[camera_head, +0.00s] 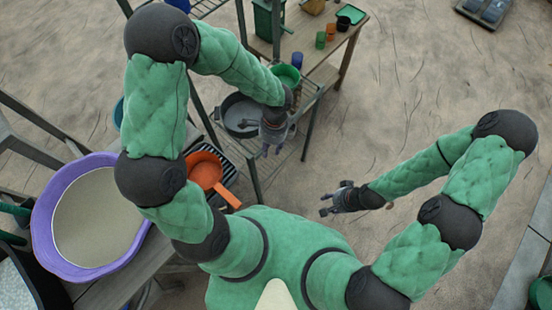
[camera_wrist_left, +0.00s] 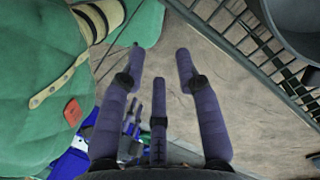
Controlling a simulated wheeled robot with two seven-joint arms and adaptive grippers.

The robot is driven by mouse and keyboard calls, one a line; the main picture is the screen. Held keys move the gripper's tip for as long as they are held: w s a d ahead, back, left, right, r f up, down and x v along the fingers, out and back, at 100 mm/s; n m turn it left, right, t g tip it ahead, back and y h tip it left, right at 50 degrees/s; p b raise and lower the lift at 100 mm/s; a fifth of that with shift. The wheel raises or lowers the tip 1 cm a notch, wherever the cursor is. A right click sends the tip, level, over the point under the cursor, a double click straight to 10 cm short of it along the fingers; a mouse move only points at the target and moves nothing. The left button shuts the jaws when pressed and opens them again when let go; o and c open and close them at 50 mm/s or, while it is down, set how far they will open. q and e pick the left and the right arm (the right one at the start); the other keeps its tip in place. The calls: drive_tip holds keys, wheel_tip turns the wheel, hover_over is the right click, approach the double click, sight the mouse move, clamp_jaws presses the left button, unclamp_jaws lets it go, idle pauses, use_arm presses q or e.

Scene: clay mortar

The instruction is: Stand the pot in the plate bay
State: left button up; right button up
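A dark grey pot (camera_head: 238,116) sits on the wire shelf of a metal stand in the head view. Its dark rounded side (camera_wrist_left: 300,25) shows at the top right of the wrist view. My left gripper (camera_head: 272,149) is just right of the pot, apart from it. In the wrist view its purple fingers (camera_wrist_left: 160,65) are spread with nothing between them. My right gripper (camera_head: 323,204) is empty and looks open, over bare ground. A black slatted rack (camera_head: 234,158) stands by the orange pan; I cannot tell whether it holds the plate bay.
An orange pan (camera_head: 205,170) lies left of my left gripper. A large purple tub (camera_head: 45,220) stands at the left. A green bucket (camera_head: 287,75) is behind the pot. A wooden table (camera_head: 325,70) with small cups is at the back.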

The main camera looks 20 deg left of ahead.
use_arm(q)
drive_tip(key=s+d+f+n+t+h, duration=0.1)
drive_tip(key=s+d+f+n+h, duration=0.1)
drive_tip(key=f+n, duration=0.4)
drive_tip(key=s+d+f+n+t+h, duration=0.1)
drive_tip(key=s+d+f+n+h, duration=0.1)
drive_tip(key=s+f+n, duration=0.3)
drive_tip(key=shift+d+f+n, duration=0.7)
drive_tip(key=shift+f+n, duration=0.3)
drive_tip(key=shift+f, duration=0.7)
drive_tip(key=shift+w, duration=0.1)
